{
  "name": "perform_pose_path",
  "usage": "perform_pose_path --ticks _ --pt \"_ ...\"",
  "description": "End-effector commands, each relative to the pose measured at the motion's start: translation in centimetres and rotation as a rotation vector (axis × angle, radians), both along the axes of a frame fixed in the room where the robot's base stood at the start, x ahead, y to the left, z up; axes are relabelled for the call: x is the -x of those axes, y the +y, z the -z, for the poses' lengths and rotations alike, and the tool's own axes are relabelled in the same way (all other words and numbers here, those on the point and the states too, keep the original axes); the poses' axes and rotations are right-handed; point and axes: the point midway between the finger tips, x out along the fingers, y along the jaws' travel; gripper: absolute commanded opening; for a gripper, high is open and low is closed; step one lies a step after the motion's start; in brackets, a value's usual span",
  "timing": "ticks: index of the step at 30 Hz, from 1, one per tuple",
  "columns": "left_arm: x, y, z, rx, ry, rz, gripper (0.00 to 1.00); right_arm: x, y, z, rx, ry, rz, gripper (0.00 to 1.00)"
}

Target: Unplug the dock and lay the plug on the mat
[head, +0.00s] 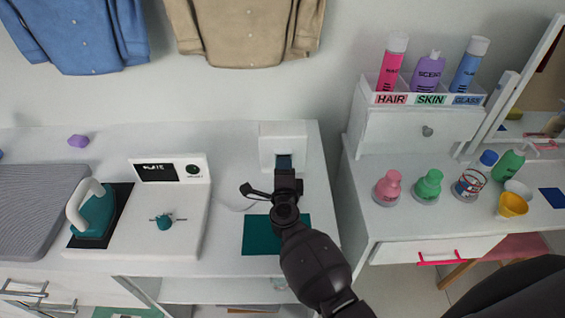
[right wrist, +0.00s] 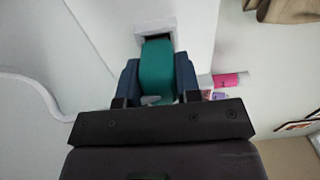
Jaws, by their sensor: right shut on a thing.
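The teal plug (right wrist: 157,68) is between the blue fingers of my right gripper (right wrist: 158,84), which is shut on it. The plug's far end is at the dark opening of the white socket block (right wrist: 185,22); how deep it sits I cannot tell. In the head view my right gripper (head: 284,163) reaches the front of the socket block (head: 283,131) and hides the plug. The white dock (head: 140,223) stands to the left with a teal iron (head: 93,215) on it. The dark teal mat (head: 258,236) lies in front of the socket block, partly under my right arm, with nothing seen on it. My left gripper is out of view.
A pale cord (head: 232,206) runs across the counter between dock and mat. A purple block (head: 78,141) lies at the back left. To the right, past a gap, a white vanity (head: 352,190) holds several bottles and a drawer unit (head: 412,134). Shirts hang above.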

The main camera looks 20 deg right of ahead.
Motion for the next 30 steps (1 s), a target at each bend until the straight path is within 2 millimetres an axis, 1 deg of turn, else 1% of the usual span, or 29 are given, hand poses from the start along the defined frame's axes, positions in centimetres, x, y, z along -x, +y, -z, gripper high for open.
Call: perform_pose_path --ticks 15,30 --pt "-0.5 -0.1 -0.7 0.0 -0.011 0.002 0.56 0.8 0.3 -0.1 0.0 0.0 0.0 0.03" --pt "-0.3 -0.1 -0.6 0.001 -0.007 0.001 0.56 1.1 0.3 0.0 -0.001 0.0 0.0 0.03"
